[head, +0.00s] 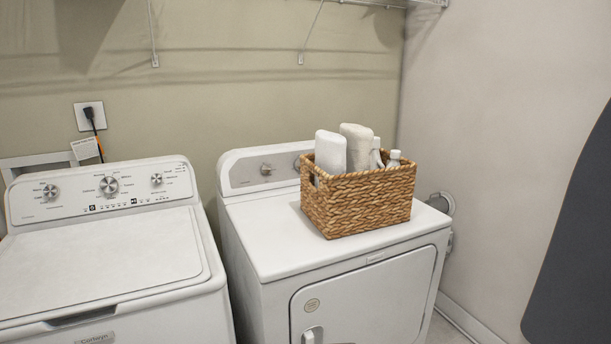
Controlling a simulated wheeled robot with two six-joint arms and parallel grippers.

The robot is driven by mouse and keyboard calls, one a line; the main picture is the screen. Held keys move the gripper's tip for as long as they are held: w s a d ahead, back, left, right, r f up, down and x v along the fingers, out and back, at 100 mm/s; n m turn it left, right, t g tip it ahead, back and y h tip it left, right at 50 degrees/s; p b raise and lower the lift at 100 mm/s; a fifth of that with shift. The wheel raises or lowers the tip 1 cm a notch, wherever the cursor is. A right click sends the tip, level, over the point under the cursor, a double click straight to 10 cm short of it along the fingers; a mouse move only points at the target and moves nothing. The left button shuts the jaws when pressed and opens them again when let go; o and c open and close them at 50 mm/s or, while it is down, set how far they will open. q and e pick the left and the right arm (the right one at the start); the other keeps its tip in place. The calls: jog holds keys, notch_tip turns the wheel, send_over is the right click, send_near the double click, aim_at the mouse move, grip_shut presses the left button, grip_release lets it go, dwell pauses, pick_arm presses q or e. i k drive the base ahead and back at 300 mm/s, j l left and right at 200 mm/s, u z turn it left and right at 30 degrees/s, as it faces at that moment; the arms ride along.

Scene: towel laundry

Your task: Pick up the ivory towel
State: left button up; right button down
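Two folded or rolled towels stand upright in a wicker basket (358,205) on top of the dryer. The right one is the ivory towel (358,146), slightly beige in tone. The left one is a whiter towel (331,151), beside it. The lower parts of both are hidden by the basket wall. Neither of my grippers is in the head view.
A washer (100,260) with a closed lid stands at left. A wire shelf (390,3) hangs above. A dark grey shape (580,240) fills the right edge.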

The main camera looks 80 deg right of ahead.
aim_at(360, 139)
jog(key=z, duration=3)
jog(key=i+l, duration=0.2)
jog(key=i+l+z, duration=0.15)
jog(key=l, duration=0.25)
jog(key=i, duration=0.05)
